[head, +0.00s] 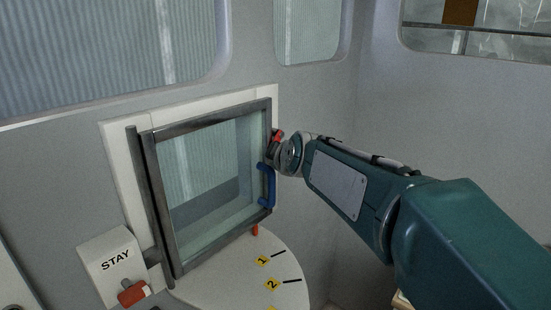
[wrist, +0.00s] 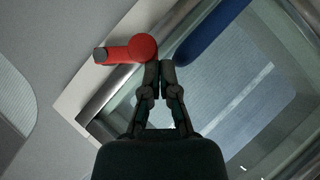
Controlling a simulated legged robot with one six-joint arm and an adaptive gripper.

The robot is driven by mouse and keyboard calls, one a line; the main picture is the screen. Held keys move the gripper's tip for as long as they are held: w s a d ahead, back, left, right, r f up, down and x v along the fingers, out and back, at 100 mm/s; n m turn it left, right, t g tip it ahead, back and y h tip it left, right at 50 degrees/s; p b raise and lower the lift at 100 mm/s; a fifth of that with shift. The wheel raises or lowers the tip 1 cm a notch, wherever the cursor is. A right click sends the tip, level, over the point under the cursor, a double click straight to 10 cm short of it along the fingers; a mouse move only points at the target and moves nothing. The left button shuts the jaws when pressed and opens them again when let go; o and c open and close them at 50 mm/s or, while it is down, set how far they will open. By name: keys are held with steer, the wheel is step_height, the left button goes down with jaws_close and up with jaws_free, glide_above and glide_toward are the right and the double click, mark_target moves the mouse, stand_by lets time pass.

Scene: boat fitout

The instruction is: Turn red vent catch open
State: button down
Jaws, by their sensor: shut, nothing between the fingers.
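The red vent catch (wrist: 130,50) has a round hub and a short arm with a grey tip. In the wrist view its arm points left from the hub, over the frame edge of the vent window. In the head view only a bit of the catch (head: 278,135) shows beside my wrist. My gripper (wrist: 160,66) is shut and empty, with its fingertips just below the hub; I cannot tell whether they touch it. The grey-framed vent window (head: 155,200) has a blue handle (head: 271,187) on its right side, which also shows in the wrist view (wrist: 208,32).
A white box marked STAY (head: 112,255) with a red knob (head: 133,292) stands lower left. A round white plate (head: 235,280) with yellow number marks lies below the window, with a small orange-red peg (head: 255,230) near it. Bare wall lies right of the window.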

stand_by(0.6)
steer(key=shift+r, duration=0.75)
steer(key=shift+s, duration=0.1)
